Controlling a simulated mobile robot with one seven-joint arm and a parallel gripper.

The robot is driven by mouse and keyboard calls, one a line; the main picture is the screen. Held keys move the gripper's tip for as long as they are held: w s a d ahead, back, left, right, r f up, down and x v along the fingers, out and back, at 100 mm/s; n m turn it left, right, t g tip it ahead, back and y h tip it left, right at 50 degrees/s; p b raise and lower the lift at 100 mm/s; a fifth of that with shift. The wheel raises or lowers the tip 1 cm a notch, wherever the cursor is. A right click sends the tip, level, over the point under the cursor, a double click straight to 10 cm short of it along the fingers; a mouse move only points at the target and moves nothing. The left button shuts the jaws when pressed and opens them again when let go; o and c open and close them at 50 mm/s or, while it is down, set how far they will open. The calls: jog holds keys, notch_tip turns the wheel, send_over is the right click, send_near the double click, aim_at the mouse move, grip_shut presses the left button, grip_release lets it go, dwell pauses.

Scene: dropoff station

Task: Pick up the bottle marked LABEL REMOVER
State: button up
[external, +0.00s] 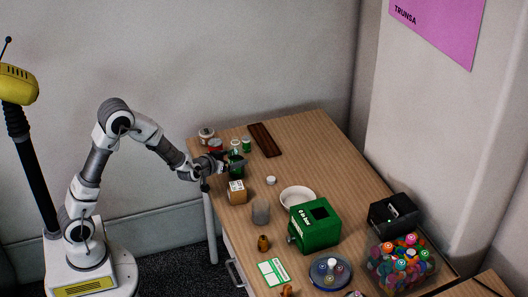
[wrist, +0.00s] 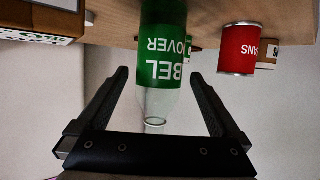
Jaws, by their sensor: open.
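The LABEL REMOVER bottle (wrist: 162,50) has a green label with white letters and a clear neck. It appears upside down in the wrist view, where its lower neck lies between the two fingers. In the external view the dark green bottle (external: 237,172) stands near the table's left edge, partly hidden by my gripper (external: 234,162). My gripper is open, and the wrist view shows its fingers (wrist: 159,78) apart on either side of the bottle. A gap shows between each finger and the neck.
A red can (wrist: 238,50) is close beside the bottle; it also shows in the external view (external: 215,145). A cardboard box (external: 238,196) stands in front of the bottle. A white bowl (external: 297,190) and green box (external: 315,229) stand farther right.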

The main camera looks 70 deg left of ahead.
aim_at(241, 155)
jog(key=shift+b+x, duration=0.9)
jog(key=shift+x, duration=1.85)
grip_shut()
